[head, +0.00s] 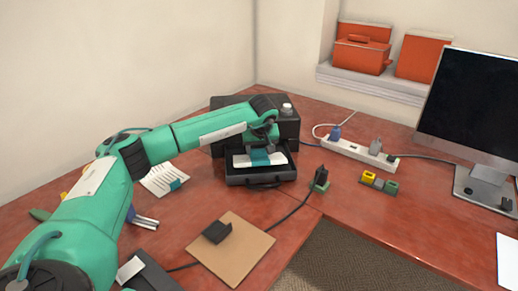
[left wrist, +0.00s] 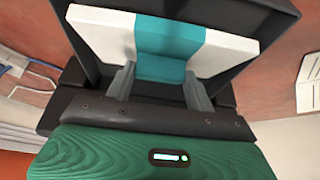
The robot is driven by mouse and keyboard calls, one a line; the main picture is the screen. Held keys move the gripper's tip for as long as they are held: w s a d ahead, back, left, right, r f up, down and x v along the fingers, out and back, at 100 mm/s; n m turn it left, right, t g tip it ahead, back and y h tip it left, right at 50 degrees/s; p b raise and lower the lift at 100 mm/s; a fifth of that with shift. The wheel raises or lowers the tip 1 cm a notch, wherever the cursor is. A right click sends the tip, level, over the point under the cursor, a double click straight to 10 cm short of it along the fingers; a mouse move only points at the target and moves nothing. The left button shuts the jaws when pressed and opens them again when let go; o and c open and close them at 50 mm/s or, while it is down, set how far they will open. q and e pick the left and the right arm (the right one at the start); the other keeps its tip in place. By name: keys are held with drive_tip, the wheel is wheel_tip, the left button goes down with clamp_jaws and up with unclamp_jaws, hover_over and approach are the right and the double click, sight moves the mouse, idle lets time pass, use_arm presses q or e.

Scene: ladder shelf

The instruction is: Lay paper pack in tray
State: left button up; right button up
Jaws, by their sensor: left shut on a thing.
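The paper pack (head: 278,158) is white with a teal band. It is at the black tray (head: 263,180) on the front of a dark printer-like box, in the head view. My left gripper (head: 263,150) is above the tray, shut on the pack at its teal band. In the left wrist view the pack (left wrist: 225,50) sits between the two grey fingers (left wrist: 158,88), with the dark tray (left wrist: 268,12) behind it. I cannot tell whether the pack touches the tray floor. My right gripper is not in view.
The black printer (head: 288,128) stands behind the tray. A white power strip (head: 345,150) with plugs lies to its right, and a small block with yellow and green parts (head: 379,182) lies nearer. A brown board (head: 240,255) with a black item is in front. A monitor (head: 475,110) stands right.

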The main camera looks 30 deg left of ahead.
use_arm(q)
drive_tip(key=shift+f, duration=0.2)
idle(0.4)
drive_tip(key=o, duration=1.3)
drive_tip(key=shift+c, duration=0.2)
drive_tip(key=shift+r+p, duration=2.35)
drive_tip(key=shift+r, duration=0.65)
